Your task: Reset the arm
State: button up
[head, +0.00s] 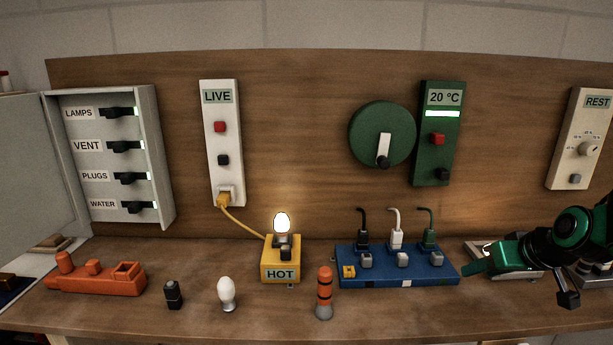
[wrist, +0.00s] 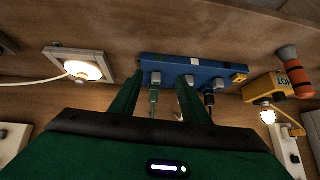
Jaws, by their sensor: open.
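My gripper (head: 470,268) is at the right of the head view, low over the bench beside the right end of the blue power strip (head: 390,280). In the wrist view its two green fingers stand apart with nothing held between them (wrist: 159,84). The power strip (wrist: 215,67) lies beyond the fingertips, with plugs and cords on it. My arm comes in from the right edge of the head view and partly covers a pale plate, whose glowing lamp shows in the wrist view (wrist: 80,69).
On the bench stand a yellow HOT box (head: 281,268) with a lit bulb, an orange-black cylinder (head: 324,292), a white bulb (head: 227,294), a black piece (head: 173,295) and an orange boat (head: 95,280). The back panel holds a switch cabinet (head: 160,160), green wheel (head: 370,130) and REST panel (head: 578,150).

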jog(key=s+d+m+g, duration=0.1)
jog(key=s+m+g, duration=0.5)
jog(key=s, duration=1.9)
jog(key=shift+s+d+f+g+h, duration=0.15)
jog(key=shift+s+f+g+h, duration=0.2)
jog(key=shift+g, duration=0.75)
jog(key=shift+w, duration=0.1)
jog(key=shift+w+f, duration=0.3)
jog(key=shift+w, duration=0.3)
